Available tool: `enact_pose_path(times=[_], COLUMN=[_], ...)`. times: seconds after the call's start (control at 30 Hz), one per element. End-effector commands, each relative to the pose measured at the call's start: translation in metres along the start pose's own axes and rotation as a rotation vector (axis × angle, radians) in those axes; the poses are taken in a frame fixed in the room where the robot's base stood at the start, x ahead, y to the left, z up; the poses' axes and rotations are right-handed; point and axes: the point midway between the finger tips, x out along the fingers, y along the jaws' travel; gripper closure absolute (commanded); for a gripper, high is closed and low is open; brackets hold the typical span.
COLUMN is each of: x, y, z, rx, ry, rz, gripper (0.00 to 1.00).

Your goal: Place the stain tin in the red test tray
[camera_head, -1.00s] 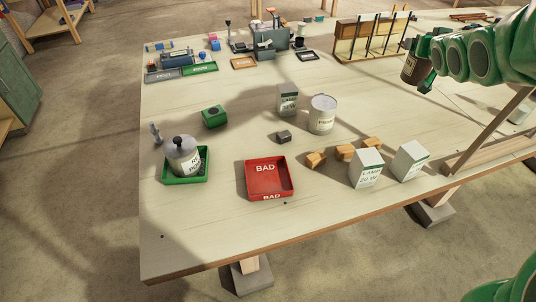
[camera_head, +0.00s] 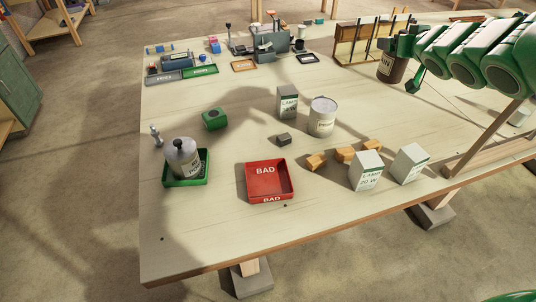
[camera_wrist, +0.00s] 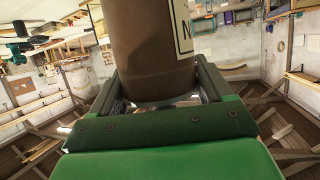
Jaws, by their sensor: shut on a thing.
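In the wrist view the tin (camera_wrist: 145,50) stands between the two fingers of my gripper (camera_wrist: 158,88). The red test tray (camera_head: 269,197) is marked BAD, lies near the front edge of the table and is empty. The tin is well apart from it, up and to the right.
Table in front is clear.

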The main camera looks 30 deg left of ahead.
Motion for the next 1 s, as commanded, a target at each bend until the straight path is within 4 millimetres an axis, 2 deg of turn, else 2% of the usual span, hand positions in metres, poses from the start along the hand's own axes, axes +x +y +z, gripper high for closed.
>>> enact_pose_path(times=[0.73, 1.0], x=[0.000, 0.000], y=[-0.023, -0.042], z=[0.002, 0.007], rx=[-0.039, -0.069], ry=[-0.001, -0.006], rz=[-0.084, -0.154], gripper=[0.78, 0.78])
